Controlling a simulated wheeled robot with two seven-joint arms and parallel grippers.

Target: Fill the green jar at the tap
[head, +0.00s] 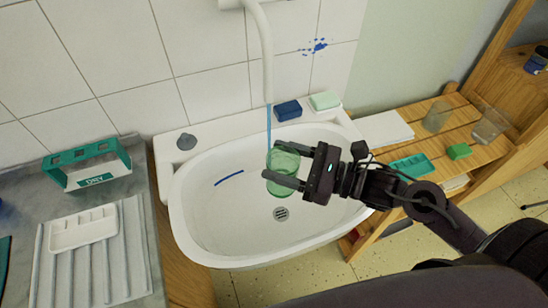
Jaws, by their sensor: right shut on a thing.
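The green jar (281,186) is see-through and held over the white sink basin (210,215). My right gripper (279,165) is shut on the jar, with its fingers around the jar's side. The white tap (267,60) comes down from above, and a thin blue stream of water (268,130) runs from its spout. The stream goes down to the jar's rim at its upper left. I cannot tell how much water is in the jar. My left gripper is not in view.
A dark blue block (288,110) and a pale green block (325,100) lie on the sink's back ledge. A green-and-white "DRY" rack (88,165) and a white tray (83,229) are at left. Clear glasses (489,127) stand on the wooden slatted shelf (465,105) at right.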

